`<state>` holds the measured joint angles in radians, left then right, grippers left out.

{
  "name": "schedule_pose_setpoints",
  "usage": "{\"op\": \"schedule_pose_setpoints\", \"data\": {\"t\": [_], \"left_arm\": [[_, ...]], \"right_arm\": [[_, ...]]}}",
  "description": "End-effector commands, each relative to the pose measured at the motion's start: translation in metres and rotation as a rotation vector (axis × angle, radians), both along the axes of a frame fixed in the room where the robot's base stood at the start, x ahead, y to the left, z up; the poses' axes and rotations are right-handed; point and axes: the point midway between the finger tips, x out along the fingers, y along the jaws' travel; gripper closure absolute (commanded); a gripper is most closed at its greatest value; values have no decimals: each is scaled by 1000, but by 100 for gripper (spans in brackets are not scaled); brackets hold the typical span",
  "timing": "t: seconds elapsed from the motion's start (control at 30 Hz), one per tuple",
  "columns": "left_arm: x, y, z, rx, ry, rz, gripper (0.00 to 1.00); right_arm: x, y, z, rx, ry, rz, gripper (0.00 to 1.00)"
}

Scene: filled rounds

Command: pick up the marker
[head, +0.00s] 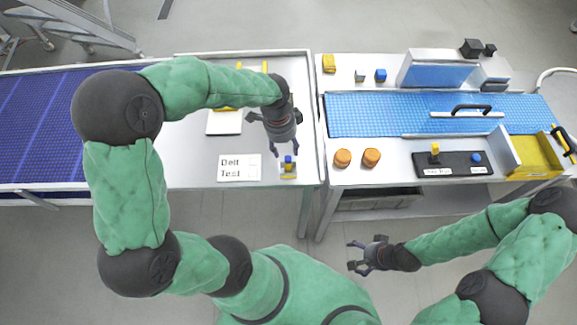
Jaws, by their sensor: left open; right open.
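No pen-shaped marker is plain to see. On the right table, a black board (452,166) with white labels carries a yellow piece (435,151) and a blue piece (476,158). My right gripper (353,256) is open and empty, in front of the right table.
A blue belt (40,125) runs in from the left. The right table holds a blue mat (375,115), two orange rounds (342,158), a black handle (471,108) and a yellow bin (536,156). A raised rim (313,110) edges the left table near my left gripper.

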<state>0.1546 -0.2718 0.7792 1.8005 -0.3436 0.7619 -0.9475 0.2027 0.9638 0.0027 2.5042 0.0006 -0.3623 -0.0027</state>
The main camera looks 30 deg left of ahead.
Motion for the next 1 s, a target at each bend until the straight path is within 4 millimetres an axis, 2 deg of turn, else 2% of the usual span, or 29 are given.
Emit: {"op": "schedule_pose_setpoints", "data": {"t": [0.27, 0.53, 0.67, 0.87, 0.9, 1.0], "left_arm": [[1, -2, -21, -2, 1, 3, 49], [2, -4, -57, -1, 1, 2, 49], [2, -5, -64, -2, 0, 2, 49], [3, -5, -64, -2, -1, 2, 49], [3, -5, -64, -2, -1, 2, 52], [3, -5, -64, -2, -1, 2, 80]], "right_arm": [[1, 0, -3, 0, -1, 0, 13], [1, 0, -9, 0, -1, 0, 13], [1, 0, -9, 0, -1, 0, 13], [1, 0, -9, 0, -2, -1, 13], [1, 0, -9, 0, -2, -1, 13], [1, 0, -9, 0, -2, -1, 13]]}}
